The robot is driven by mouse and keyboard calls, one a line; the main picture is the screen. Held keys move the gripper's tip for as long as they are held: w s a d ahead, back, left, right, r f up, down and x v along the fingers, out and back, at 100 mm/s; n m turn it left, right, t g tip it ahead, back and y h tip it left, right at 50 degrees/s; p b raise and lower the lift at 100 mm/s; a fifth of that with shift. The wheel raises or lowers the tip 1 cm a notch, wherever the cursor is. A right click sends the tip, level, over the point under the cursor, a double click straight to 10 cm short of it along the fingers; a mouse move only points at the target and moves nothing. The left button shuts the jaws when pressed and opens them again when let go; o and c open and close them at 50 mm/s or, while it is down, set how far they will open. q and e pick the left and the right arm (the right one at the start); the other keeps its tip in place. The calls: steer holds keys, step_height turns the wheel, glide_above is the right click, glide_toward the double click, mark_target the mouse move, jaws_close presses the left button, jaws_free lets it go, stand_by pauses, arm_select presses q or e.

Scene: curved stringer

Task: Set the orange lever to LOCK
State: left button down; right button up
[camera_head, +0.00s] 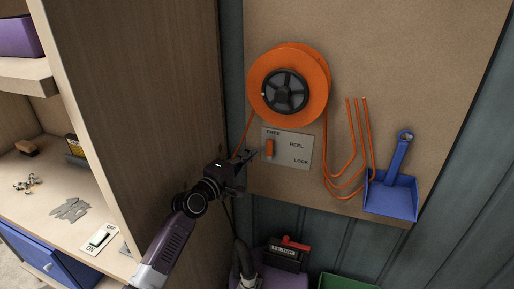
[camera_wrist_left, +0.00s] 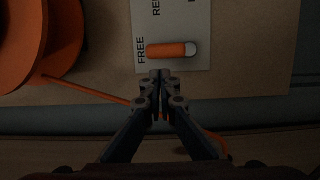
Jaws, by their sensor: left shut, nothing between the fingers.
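The orange lever (camera_head: 270,148) sits on a pale plate (camera_head: 299,146) marked FREE, REEL and LOCK, on a brown board. It stands upright at the plate's left side, under the word FREE; LOCK is at the lower right. My left gripper (camera_head: 250,156) is just left of the lever, shut and empty. In the left wrist view the lever (camera_wrist_left: 166,50) lies just beyond the shut fingertips (camera_wrist_left: 160,74); I cannot tell whether they touch. My right gripper is not in view.
An orange cable reel (camera_head: 316,84) hangs above the plate, its cable looping down to the right. A blue dustpan (camera_head: 392,194) hangs at the right. A wooden cabinet side (camera_head: 140,90) stands left of my arm. Below are a red-handled box (camera_head: 285,256) and a green bin (camera_head: 345,282).

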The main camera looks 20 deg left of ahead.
mark_target(270, 149)
arm_select(q)
steer(key=shift+x, duration=2.05)
steer(key=shift+d+r+m+p, duration=0.1)
steer(key=shift+d+m+p, duration=0.05)
steer(key=shift+m+p, duration=0.25)
